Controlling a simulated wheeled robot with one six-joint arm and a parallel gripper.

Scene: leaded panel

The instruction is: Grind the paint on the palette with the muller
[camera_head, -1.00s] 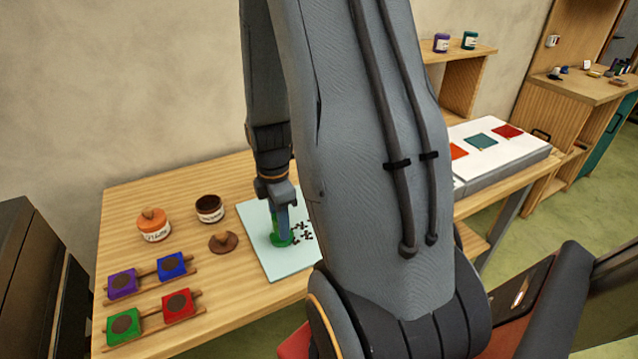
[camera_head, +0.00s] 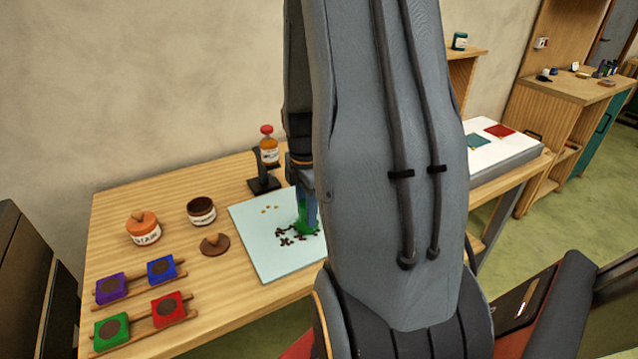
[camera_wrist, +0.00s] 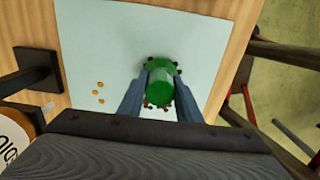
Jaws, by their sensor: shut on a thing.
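My gripper (camera_head: 305,212) is shut on the green muller (camera_head: 299,226), which stands on the pale blue palette (camera_head: 262,250). In the wrist view the two fingers hold the green muller (camera_wrist: 160,84) from both sides, over the palette (camera_wrist: 95,40). Dark brown paint specks (camera_head: 285,238) lie on the palette beside the muller's base, and a few show around it in the wrist view (camera_wrist: 150,104). Small orange-yellow drops (camera_head: 270,208) lie apart near the palette's far side. My arm hides the palette's right part in the head view.
A white panel (camera_head: 505,150) lies right.

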